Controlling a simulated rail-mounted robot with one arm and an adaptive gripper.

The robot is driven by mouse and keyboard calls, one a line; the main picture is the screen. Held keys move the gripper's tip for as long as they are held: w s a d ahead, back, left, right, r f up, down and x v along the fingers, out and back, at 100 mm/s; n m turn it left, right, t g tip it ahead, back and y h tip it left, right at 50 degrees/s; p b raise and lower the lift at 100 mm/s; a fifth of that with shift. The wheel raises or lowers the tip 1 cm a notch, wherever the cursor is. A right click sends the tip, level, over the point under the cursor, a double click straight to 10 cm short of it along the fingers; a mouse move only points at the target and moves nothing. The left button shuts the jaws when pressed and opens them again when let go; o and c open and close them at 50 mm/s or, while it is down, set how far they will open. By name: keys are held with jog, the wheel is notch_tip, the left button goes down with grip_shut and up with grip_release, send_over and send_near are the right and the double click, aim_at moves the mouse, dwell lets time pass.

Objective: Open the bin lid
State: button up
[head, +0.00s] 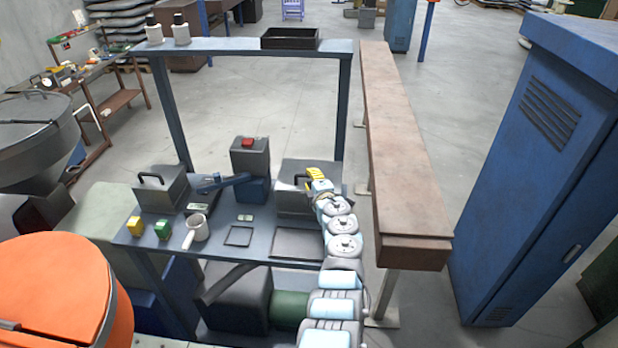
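Two grey bins with black handles on their lids stand on the blue bench: a left bin (160,190) and a right bin (287,203). Both lids look closed. The black handle (299,178) of the right bin's lid shows just left of my gripper. My gripper (314,178), with yellow fingers, is over the right side of the right bin's lid, close to that handle. I cannot tell whether it touches the handle or whether its fingers are open or shut. My arm hides the right edge of that bin.
A brown beam (400,150) runs along the right. A black tray (290,38) sits on the upper shelf.

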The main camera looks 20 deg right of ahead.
jog(key=shift+w+d+f+b, duration=0.1)
jog(key=shift+w+f+b, duration=0.35)
jog(key=shift+f+b, duration=0.15)
jog(key=shift+w+r+b, duration=0.15)
jog(key=shift+w+b, duration=0.5)
jog(key=shift+b, duration=0.15)
jog(key=shift+r, duration=0.1)
jog(key=shift+c, duration=0.5)
grip_shut()
